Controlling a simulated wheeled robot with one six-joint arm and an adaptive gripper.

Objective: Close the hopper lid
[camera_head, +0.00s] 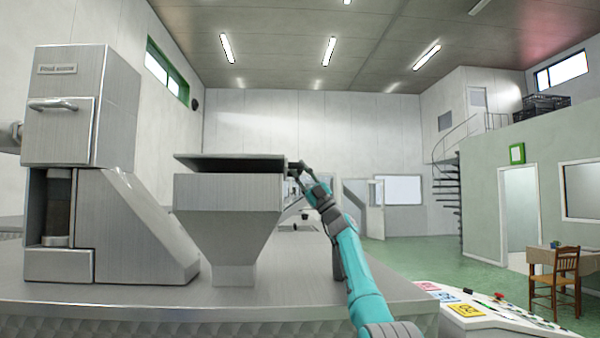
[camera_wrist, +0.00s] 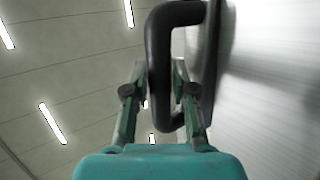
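The hopper (camera_head: 228,210) is a grey metal funnel on the steel bench, left of centre in the head view. Its lid (camera_head: 230,157) is a flat plate lying low over the mouth, close to level; a dark gap shows between its near edge and the rim. The lid also fills the right of the wrist view as a grey surface (camera_wrist: 275,90). A black loop handle (camera_wrist: 160,85) stands out from it. My gripper (camera_wrist: 159,66) has one finger on each side of the handle's bar, shut on it. In the head view, my gripper (camera_head: 294,168) is at the lid's right end.
A tall steel machine (camera_head: 65,130) stands left of the hopper on the bench (camera_head: 230,306). A control panel (camera_head: 480,310) with coloured labels is at the lower right. Green floor (camera_head: 420,252) is open behind it, with a chair (camera_head: 556,280) and table further right.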

